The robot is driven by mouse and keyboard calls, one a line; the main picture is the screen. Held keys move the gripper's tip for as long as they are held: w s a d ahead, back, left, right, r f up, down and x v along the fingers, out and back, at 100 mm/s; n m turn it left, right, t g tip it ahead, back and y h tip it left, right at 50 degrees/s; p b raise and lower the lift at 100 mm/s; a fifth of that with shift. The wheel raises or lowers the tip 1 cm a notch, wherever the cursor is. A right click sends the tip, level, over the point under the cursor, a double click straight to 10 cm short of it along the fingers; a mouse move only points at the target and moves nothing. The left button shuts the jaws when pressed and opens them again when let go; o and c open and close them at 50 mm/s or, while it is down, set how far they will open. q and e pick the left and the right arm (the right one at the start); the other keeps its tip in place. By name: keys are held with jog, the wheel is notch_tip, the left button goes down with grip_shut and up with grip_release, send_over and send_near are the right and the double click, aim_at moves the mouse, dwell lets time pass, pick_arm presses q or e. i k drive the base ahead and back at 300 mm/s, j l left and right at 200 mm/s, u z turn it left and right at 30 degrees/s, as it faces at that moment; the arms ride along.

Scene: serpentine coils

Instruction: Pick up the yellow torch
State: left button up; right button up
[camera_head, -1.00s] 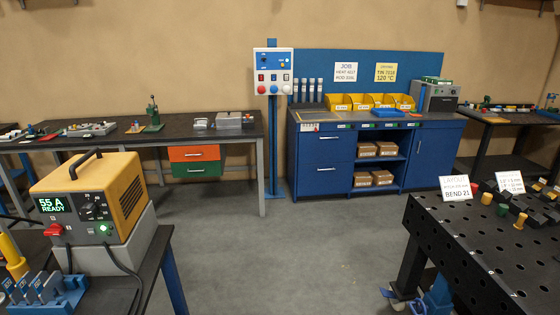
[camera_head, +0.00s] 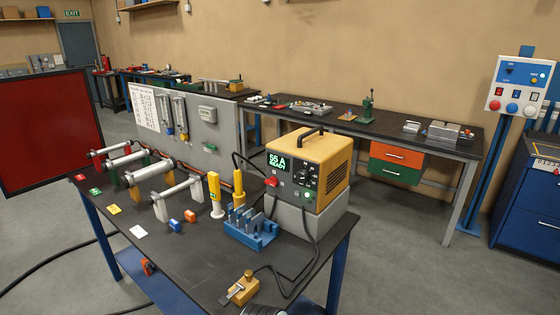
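Two upright yellow tools stand side by side on the dark workbench (camera_head: 185,275), left of the power unit. I cannot tell for certain which one is the torch. Neither of my grippers is in view.
A yellow power unit (camera_head: 325,165) reading "55 A READY" stands on a grey box. The blue rack (camera_head: 252,236) is in front of it. Metal cylinders on stands (camera_head: 155,182) and coloured tags lie left. A brass clamp (camera_head: 241,289) and cable are near the front. A red screen (camera_head: 45,130) stands left.

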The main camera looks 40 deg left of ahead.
aim_at(239, 194)
jog(key=u, duration=1.85)
jog(key=i+j+z, duration=0.1)
jog(key=j+z, duration=0.35)
jog(key=j, duration=1.05)
